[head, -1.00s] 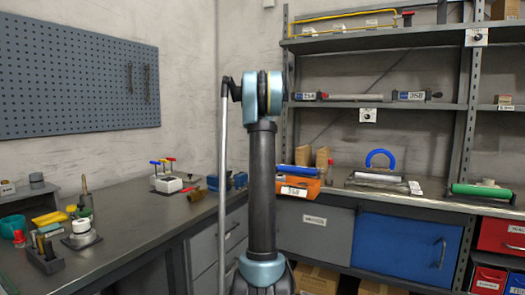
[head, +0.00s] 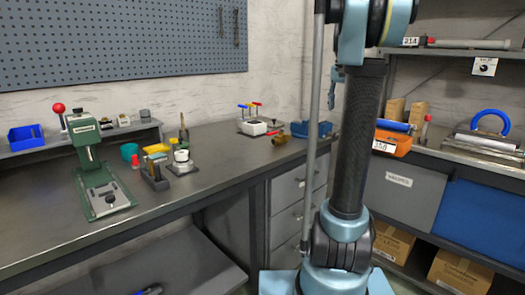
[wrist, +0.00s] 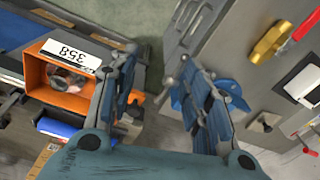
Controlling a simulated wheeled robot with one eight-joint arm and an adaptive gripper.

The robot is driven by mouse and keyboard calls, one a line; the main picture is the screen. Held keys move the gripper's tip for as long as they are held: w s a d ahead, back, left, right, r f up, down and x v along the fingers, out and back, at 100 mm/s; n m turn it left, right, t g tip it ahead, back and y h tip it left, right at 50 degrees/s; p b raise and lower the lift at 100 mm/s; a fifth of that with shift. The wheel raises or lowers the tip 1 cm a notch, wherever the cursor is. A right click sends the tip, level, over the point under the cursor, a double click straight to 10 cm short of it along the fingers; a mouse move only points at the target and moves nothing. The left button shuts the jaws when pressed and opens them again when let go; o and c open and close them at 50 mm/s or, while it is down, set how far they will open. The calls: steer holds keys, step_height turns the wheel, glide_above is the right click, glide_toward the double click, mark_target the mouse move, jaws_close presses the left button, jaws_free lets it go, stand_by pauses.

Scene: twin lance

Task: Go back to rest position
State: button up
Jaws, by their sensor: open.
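My gripper (wrist: 157,105) is open and empty in the wrist view, its two blue-grey fingers spread apart with nothing between them. Beyond the fingers lie the floor and the side of a bench. In the head view my arm stands upright right of centre; the gripper itself cannot be made out clearly there.
An orange bin (head: 392,138) labelled 358 sits on the right shelf; it also shows in the wrist view (wrist: 36,75). Cardboard boxes (head: 460,272) stand low at right.

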steer(key=s+a+f+n, duration=0.2)
steer(key=s+a+f, duration=0.3)
steer(key=s, duration=0.4)
steer(key=s+a+f+n, duration=0.1)
steer(key=s+a+f, duration=0.3)
steer(key=s+f, duration=0.4)
steer(key=s+a+f+n, duration=0.2)
steer(key=s+f, duration=0.6)
steer(key=s+a+f+n+t, duration=0.1)
steer(key=s+f, duration=0.7)
steer(key=shift+s+a+f+n+t, duration=0.3)
steer(key=shift+s+a+f+n, duration=0.05)
steer(key=shift+f+n, duration=0.05)
steer(key=shift+w+f, duration=0.2)
steer(key=shift+w, duration=0.3)
